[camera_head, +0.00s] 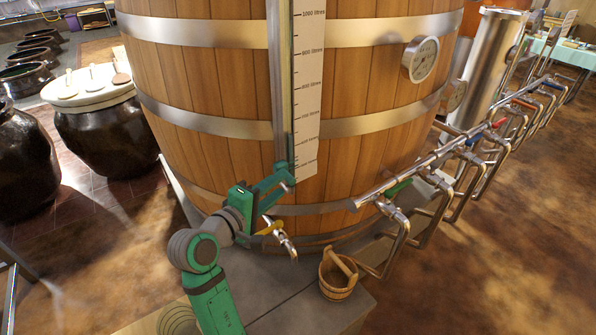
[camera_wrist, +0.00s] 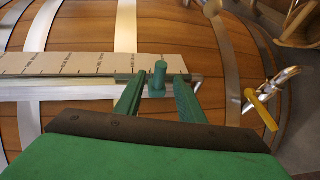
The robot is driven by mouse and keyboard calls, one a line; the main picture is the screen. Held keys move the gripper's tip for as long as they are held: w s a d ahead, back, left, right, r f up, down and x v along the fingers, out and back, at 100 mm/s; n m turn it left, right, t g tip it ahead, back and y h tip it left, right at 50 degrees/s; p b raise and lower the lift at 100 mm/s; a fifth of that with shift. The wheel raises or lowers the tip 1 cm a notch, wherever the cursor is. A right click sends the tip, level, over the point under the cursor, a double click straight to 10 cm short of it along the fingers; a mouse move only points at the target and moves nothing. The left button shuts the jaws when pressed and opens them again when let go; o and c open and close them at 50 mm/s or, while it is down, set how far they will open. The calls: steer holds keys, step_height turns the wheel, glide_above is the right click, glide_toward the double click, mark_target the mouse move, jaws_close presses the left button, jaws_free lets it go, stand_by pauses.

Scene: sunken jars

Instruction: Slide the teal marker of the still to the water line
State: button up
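The still is a large wooden vat (camera_head: 225,75) with steel hoops. A pale litre scale (camera_head: 308,75) runs up its front beside a vertical metal rail (camera_head: 280,60). The teal marker (camera_wrist: 158,78) shows in the wrist view as an upright peg at the low end of the scale. My gripper (camera_wrist: 159,88) is open, with one finger on each side of the peg and a visible gap to both. In the head view my gripper (camera_head: 278,177) is at the foot of the rail and hides most of the marker. I cannot make out a water line.
A yellow-handled tap (camera_head: 280,240) sticks out just below my gripper. A wooden bucket (camera_head: 338,275) stands on the stone plinth (camera_head: 300,315). A round gauge (camera_head: 420,58) and a row of pipes with taps (camera_head: 450,150) are to the right. Dark jars (camera_head: 110,135) stand left.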

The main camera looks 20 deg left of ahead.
steer(key=x, duration=0.9)
steer(key=shift+w+f, duration=0.1)
steer(key=shift+w, duration=0.2)
steer(key=shift+d, duration=0.1)
steer(key=shift+c, duration=0.6)
